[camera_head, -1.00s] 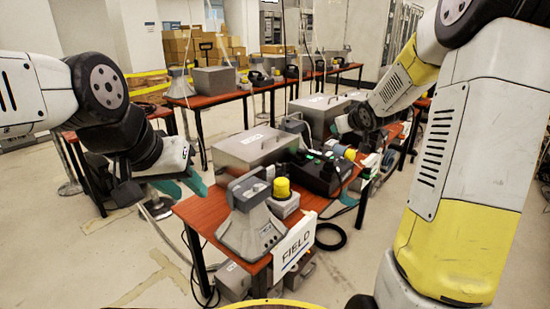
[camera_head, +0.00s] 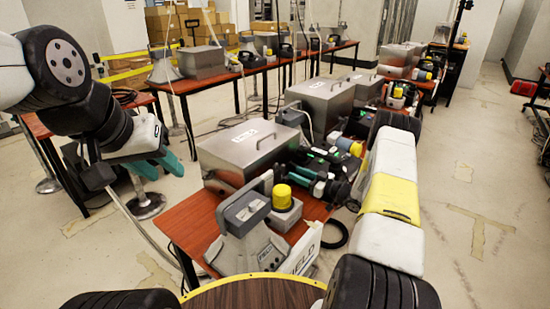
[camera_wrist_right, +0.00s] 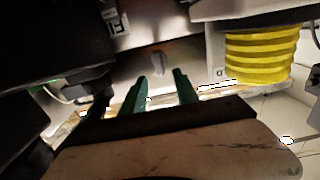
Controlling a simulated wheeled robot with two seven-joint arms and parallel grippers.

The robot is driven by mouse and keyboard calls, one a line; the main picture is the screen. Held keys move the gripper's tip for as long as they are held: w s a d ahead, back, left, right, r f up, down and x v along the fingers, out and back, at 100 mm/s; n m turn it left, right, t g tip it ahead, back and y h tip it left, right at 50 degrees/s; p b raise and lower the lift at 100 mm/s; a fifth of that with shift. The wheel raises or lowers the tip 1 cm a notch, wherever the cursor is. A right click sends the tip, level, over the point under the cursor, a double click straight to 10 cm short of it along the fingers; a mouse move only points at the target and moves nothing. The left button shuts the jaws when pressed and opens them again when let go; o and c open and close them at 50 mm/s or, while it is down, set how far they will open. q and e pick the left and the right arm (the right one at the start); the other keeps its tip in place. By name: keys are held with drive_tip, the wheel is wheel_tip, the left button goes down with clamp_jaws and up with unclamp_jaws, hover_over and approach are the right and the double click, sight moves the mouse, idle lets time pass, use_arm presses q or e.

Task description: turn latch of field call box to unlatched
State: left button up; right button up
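The right wrist view shows a metal front (camera_wrist_right: 190,50) with a partly cut-off label and a small grey latch knob (camera_wrist_right: 158,63), pointing roughly up and down in the picture. My right gripper (camera_head: 287,173) is at the box's right side in the head view. In its wrist view its two green fingers (camera_wrist_right: 161,74) are apart and empty, tips just below the knob. Contact cannot be told. My left gripper (camera_head: 168,172) hangs empty, left of the table, fingers apart.
A yellow-capped grey unit (camera_head: 284,205) and a grey slanted device (camera_head: 243,225) stand at the table's near end. The yellow ribbed cap (camera_wrist_right: 262,55) is close right of my right fingers. Black equipment (camera_head: 318,160) crowds behind.

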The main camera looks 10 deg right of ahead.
sight(284, 175)
drive_tip(key=x, duration=0.7)
drive_tip(key=shift+w+a, duration=0.1)
drive_tip(key=shift+w, duration=0.05)
drive_tip(key=shift+c, duration=0.5)
clamp_jaws()
